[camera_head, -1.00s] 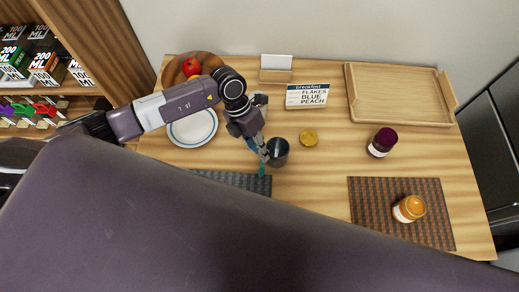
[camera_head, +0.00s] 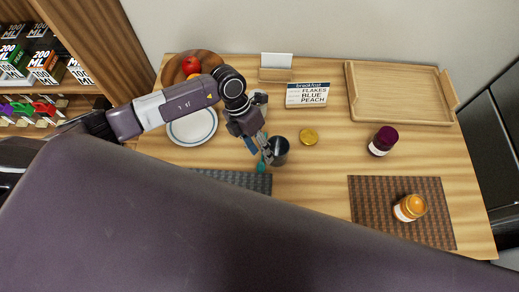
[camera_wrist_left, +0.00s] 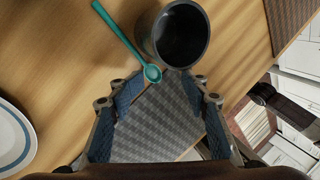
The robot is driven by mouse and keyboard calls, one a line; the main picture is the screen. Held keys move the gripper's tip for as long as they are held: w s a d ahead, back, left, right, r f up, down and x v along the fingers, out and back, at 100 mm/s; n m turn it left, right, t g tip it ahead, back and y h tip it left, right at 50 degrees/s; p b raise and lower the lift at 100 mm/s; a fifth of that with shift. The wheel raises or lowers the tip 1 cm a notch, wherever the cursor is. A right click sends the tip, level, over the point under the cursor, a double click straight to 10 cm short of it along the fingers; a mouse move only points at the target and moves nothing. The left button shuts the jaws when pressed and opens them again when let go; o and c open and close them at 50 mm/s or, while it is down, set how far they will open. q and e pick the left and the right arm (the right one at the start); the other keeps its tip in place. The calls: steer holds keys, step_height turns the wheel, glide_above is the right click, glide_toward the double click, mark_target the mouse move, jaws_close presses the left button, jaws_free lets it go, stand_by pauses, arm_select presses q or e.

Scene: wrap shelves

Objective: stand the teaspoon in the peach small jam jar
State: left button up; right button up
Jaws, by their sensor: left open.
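The peach jam jar (camera_head: 409,208) looks like the orange jar on the brown woven placemat at the right in the head view. I cannot tell if its lid is on. The teal teaspoon (camera_wrist_left: 122,36) lies beside a dark cup (camera_wrist_left: 182,38) in the left wrist view, its bowl close to the cup's wall. In the head view only a teal part (camera_head: 261,168) shows below my fingers. My left gripper (camera_head: 267,157) is open, its fingertips near the spoon's bowl and the cup; it also shows in the wrist view (camera_wrist_left: 160,88). My right gripper is not in view.
A dark purple jar (camera_head: 382,141) and a yellow disc (camera_head: 309,137) stand right of the cup. A grey placemat (camera_head: 235,181) lies in front.

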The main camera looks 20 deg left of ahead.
arm_select(q)
steer(key=b+v, duration=0.2)
steer(key=v, duration=1)
steer(key=shift+r+b, duration=0.2)
steer(key=shift+b, duration=0.2)
